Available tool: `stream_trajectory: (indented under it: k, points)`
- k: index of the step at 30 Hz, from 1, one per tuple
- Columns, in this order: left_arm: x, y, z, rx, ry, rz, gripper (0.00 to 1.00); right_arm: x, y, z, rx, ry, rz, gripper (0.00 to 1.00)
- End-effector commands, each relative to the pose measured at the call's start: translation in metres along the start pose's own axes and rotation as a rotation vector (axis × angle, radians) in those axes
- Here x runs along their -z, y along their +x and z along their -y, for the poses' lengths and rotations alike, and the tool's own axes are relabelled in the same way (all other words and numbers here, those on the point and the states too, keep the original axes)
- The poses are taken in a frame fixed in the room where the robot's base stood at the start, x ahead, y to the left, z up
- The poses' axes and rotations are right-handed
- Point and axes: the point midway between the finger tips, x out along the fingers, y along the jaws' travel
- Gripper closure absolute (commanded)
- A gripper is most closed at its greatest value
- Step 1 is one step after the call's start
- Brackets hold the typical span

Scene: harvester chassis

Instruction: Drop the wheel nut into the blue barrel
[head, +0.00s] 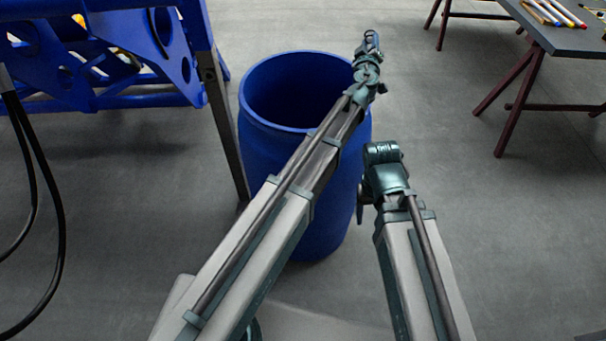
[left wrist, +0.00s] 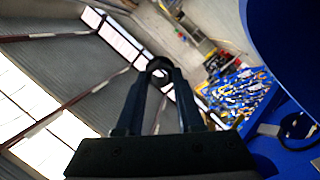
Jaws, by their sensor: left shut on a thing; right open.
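The blue barrel (head: 262,165) stands upright on the floor with its top open. My left arm reaches across the barrel's mouth. My left gripper (head: 371,42) is beyond the barrel's far right rim, pointing up, and is shut on the wheel nut. The nut (left wrist: 160,66) shows as a dark ring between the fingertips in the left wrist view; it is very small in the head view. A blue curved edge, likely the barrel (left wrist: 290,35), fills the upper right there. My right gripper (head: 362,205) is low beside the barrel's right side, mostly hidden by its own wrist, and empty.
The blue harvester chassis (head: 110,60) with a dark upright post stands left of the barrel. A dark table (head: 575,38) with coloured pens is at the upper right. Black cables (head: 50,190) hang at the left. The floor right of the barrel is clear.

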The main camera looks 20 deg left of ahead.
Motion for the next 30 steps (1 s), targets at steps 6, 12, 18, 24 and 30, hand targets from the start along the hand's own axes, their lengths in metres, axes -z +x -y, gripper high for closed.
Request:
stream_trajectory:
  k: [6, 12, 18, 24, 30]
  points:
    - [0.062, -0.046, 0.074, 0.095, 0.000, -0.099, 1.00, 0.001, 0.010, 0.001, 0.000, 0.000, 0.000, 0.32]
    - [0.104, -0.080, 0.122, 0.166, 0.000, -0.174, 1.00, 0.001, 0.016, 0.002, 0.000, 0.000, 0.000, 0.32]
    - [0.123, -0.095, 0.142, 0.199, 0.000, -0.207, 1.00, 0.001, 0.018, 0.002, 0.000, 0.000, 0.000, 0.32]
    - [0.124, -0.095, 0.144, 0.202, 0.000, -0.211, 1.00, 0.001, 0.018, 0.002, 0.000, 0.000, 0.000, 0.32]
    - [0.116, -0.095, 0.151, 0.202, 0.000, -0.210, 1.00, 0.002, 0.029, 0.003, 0.000, 0.000, 0.000, 0.32]
